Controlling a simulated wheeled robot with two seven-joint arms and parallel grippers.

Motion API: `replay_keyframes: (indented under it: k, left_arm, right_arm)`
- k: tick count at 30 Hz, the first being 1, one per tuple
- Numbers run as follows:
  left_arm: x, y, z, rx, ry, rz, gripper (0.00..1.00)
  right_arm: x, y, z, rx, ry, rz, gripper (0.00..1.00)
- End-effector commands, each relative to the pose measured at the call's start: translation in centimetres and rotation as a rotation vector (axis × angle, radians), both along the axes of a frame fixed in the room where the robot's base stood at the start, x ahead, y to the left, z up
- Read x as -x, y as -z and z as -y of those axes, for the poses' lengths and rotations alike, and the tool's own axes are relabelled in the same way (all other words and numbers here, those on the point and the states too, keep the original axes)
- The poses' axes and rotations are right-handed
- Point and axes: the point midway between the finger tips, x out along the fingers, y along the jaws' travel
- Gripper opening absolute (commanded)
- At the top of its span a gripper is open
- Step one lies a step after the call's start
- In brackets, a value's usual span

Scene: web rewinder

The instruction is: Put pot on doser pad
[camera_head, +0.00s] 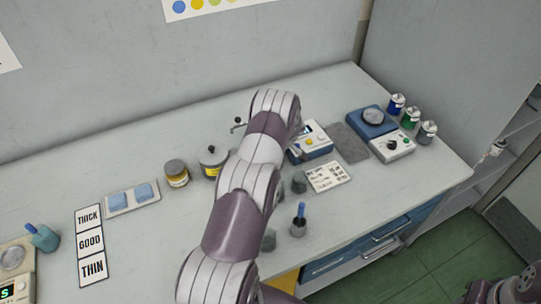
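A blue unit (361,126) with a round grey disc (373,115) on top stands at the back right; the disc looks bare. I cannot tell for sure that it is the doser pad. Two yellow-labelled vessels stand left of my arm: a grey-lidded jar (177,173) and a dark-topped pot (213,161). A small grey-green cup (299,183) stands right of my arm, and another (269,240) is partly behind it. Which is the task's pot is unclear. My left arm crosses the middle and hides its gripper.
A white-and-blue device (312,143), a grey mat (348,142), a printed card (328,177), a control box (392,146) and coloured bottles (411,117) crowd the right. A blue-handled tool (299,220) stands near the front edge. A tray with blue pads (132,199) lies left.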

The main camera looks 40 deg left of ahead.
Motion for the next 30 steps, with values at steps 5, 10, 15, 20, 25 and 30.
replay_keyframes:
  k: [5, 10, 15, 20, 25, 30]
  left_arm:
    - [-0.02, 0.24, -0.01, 0.000, 0.000, 0.001, 0.31]
    - [-0.03, 0.27, -0.01, 0.000, 0.000, 0.001, 0.80]
    - [-0.01, 0.28, -0.01, 0.000, 0.000, 0.000, 0.97]
    - [0.01, 0.33, 0.00, 0.000, 0.000, 0.000, 1.00]
    - [0.01, 0.31, 0.00, 0.000, 0.000, 0.000, 1.00]
    - [0.00, 0.30, 0.00, 0.000, 0.000, 0.000, 1.00]
  right_arm:
    - [0.00, 0.35, 0.00, 0.000, 0.000, 0.000, 0.43]
    - [0.00, 0.44, 0.00, 0.000, 0.000, 0.000, 0.43]
    - [0.00, 0.43, 0.00, 0.000, 0.000, 0.000, 0.43]
    - [0.00, 0.44, 0.00, 0.000, 0.000, 0.000, 0.43]
    - [0.00, 0.43, 0.00, 0.000, 0.000, 0.000, 0.43]
    - [0.00, 0.43, 0.00, 0.000, 0.000, 0.000, 0.43]
